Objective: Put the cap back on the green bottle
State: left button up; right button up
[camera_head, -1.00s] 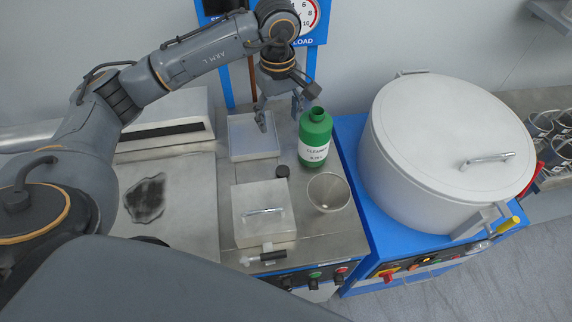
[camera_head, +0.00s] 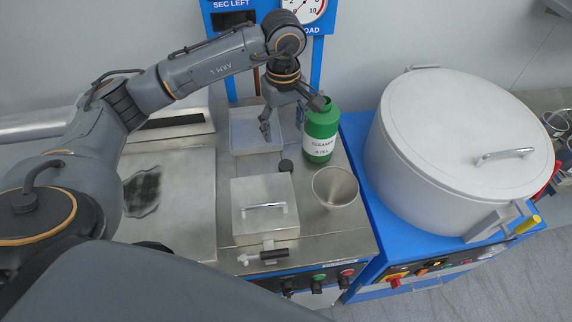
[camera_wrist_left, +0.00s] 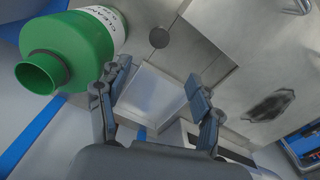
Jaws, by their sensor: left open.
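The green bottle (camera_head: 320,133) stands upright on the steel worktop, its white label facing me. In the left wrist view the bottle (camera_wrist_left: 75,45) shows an open neck with no cap on it. A small dark round cap (camera_head: 286,165) lies on the worktop in front of the bottle; it also shows in the left wrist view (camera_wrist_left: 159,38). My left gripper (camera_head: 284,116) is above the worktop, just left of the bottle's top and over the shallow tray. In the left wrist view its fingers (camera_wrist_left: 157,76) are spread and empty. My right gripper is not in view.
A shallow pale tray (camera_head: 242,151) lies behind a lidded steel box (camera_head: 252,220). A metal beaker (camera_head: 335,191) stands in front of the bottle. A large white lidded pot (camera_head: 450,150) fills the right. A gauge panel (camera_head: 262,14) is at the back.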

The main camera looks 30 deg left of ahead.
pick_arm(q)
jog(key=p, duration=0.2)
send_over(286, 164)
jog(key=f, duration=0.7)
jog(key=shift+s+a, duration=0.1)
jog(key=shift+a, duration=0.15)
jog(key=shift+f, duration=0.35)
jog(key=f+p, duration=0.3)
jog(key=f, duration=0.1)
jog(key=shift+d, duration=0.2)
jog(key=shift+f, duration=0.6)
jog(key=c, duration=0.9)
